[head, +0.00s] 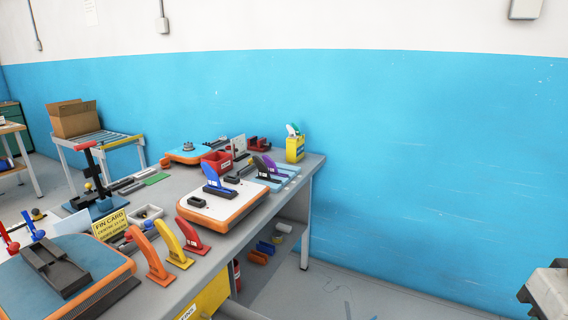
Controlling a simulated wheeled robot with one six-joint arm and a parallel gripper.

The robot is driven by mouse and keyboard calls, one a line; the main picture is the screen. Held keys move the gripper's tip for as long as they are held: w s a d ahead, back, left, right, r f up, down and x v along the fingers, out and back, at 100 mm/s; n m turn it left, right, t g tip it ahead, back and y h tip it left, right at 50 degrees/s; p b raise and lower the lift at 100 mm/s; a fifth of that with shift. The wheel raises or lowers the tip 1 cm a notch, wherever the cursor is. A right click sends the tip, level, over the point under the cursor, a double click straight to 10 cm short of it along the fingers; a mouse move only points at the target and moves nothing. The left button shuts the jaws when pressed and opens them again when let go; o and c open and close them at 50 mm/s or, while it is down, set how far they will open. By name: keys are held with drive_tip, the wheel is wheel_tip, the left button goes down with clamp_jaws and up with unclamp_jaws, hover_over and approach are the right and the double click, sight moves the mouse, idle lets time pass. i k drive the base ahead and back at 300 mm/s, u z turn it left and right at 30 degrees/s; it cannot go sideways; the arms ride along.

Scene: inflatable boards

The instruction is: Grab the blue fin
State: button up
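The blue fin (215,180) stands upright, slightly tilted, on a white board with an orange rim (245,211), near the middle of the workbench. Its base rests on or in the board's top; I cannot tell which. A small black block (197,201) lies just left of the fin, and another dark block sits to its right. My gripper's fingers are not in view.
Orange (151,258), yellow (174,243) and red (191,237) fins stand along the bench's front edge. A purple fin (272,165) stands behind right. A yellow container (294,148) is at the far corner. Floor right of the bench (375,285) is mostly clear.

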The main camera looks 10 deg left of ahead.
sight(214, 182)
drive_tip(key=z, duration=0.45)
drive_tip(key=i, duration=1.65)
drive_tip(key=u, duration=0.3)
drive_tip(key=i, duration=1.1)
drive_tip(key=u, duration=1.15)
drive_tip(key=i, duration=0.55)
drive_tip(key=u, duration=0.4)
